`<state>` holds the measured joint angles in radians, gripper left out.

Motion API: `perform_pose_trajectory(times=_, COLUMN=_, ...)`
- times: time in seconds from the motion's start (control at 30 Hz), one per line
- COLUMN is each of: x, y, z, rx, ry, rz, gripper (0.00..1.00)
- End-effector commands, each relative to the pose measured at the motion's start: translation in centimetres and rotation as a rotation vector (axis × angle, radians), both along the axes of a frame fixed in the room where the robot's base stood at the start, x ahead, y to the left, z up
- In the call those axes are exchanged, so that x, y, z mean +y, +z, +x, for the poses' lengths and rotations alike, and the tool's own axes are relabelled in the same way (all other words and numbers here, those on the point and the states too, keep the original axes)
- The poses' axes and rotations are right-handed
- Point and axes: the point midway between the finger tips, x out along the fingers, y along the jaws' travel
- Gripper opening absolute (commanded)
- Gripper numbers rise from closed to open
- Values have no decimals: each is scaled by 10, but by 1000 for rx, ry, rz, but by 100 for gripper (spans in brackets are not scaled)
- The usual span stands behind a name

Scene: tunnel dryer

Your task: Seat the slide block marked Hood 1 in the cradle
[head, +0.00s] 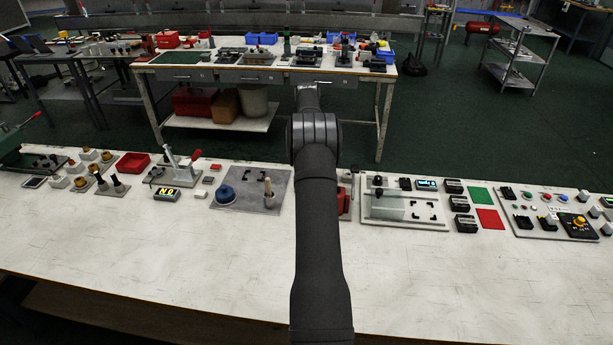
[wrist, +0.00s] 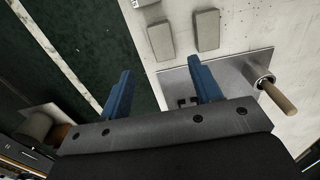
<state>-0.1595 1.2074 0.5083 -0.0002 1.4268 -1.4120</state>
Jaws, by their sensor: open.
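No marking reading Hood 1 is legible in either view, so I cannot tell which piece is the slide block. Several dark labelled blocks (head: 459,203) stand in a column on the bench, right of a pale board (head: 380,218) with black corner brackets (head: 425,210). A grey plate (head: 241,200) also bears black corner brackets; I cannot tell which set is the cradle. My gripper (wrist: 160,66) shows two blue fingers, apart and with nothing between them, above the far bench edge in the wrist view. In the head view my arm hides it.
In the wrist view, grey blocks (wrist: 207,30) lie beyond the fingers, and a wooden-handled peg (wrist: 277,97) rises at right. In the head view a toggle clamp (head: 178,172) and a blue round knob (head: 226,195) stand left. The near bench top is clear.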

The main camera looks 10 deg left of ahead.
Motion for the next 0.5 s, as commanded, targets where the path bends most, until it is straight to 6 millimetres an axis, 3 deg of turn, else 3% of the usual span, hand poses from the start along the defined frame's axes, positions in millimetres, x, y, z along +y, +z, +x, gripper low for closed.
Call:
perform_pose_trajectory(times=0.13, x=0, y=-27, z=-1, rx=2, ry=0, rz=0, gripper=58)
perform_pose_trajectory(times=0.5, x=1, y=-54, z=-2, rx=2, ry=-1, rz=0, gripper=58)
